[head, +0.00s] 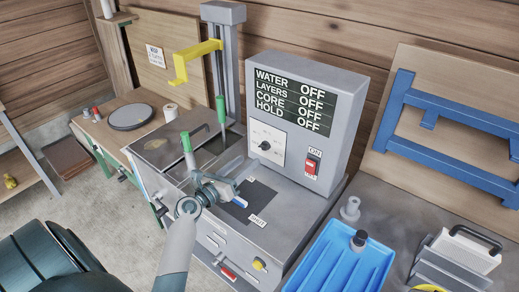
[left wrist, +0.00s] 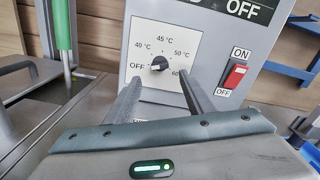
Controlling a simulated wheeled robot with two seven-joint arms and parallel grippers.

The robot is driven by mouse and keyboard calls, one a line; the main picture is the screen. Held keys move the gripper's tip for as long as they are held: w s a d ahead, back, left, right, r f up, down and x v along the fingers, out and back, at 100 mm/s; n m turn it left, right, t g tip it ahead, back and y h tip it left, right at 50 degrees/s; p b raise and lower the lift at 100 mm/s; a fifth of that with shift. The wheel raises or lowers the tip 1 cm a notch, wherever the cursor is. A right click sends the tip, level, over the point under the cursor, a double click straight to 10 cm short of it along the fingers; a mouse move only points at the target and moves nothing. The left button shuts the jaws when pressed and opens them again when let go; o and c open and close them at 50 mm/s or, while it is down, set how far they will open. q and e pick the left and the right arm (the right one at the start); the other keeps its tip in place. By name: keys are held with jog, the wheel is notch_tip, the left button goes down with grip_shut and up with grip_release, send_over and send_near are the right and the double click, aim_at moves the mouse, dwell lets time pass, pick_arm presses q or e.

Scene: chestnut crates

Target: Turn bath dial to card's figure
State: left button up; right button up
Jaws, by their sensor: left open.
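The bath dial is a small black knob (head: 265,145) on a white plate (head: 267,137) on the grey control box. In the left wrist view the dial (left wrist: 159,63) has marks OFF, 40, 45, 50 and 60 °C around it; its pale mark seems to face OFF. My left gripper (head: 238,191) is open, below and in front of the dial. In the left wrist view its fingers (left wrist: 158,92) stand apart, below and to either side of the knob, with nothing between them. No card with a legible figure shows. My right gripper is not in view.
The display (head: 290,100) reads OFF for water, layers, core and hold. A red switch (head: 311,165) sits right of the dial. Green-handled tools (head: 221,110) and a yellow bracket (head: 192,62) stand left. A blue tray (head: 340,262) lies right.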

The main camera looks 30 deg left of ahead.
aim_at(262, 149)
pick_arm(q)
jog(key=w, duration=0.5)
jog(key=w+p, duration=0.1)
jog(key=w, duration=0.2)
jog(key=shift+w+d, duration=0.1)
jog(key=shift+d, duration=0.2)
jog(key=c, duration=1)
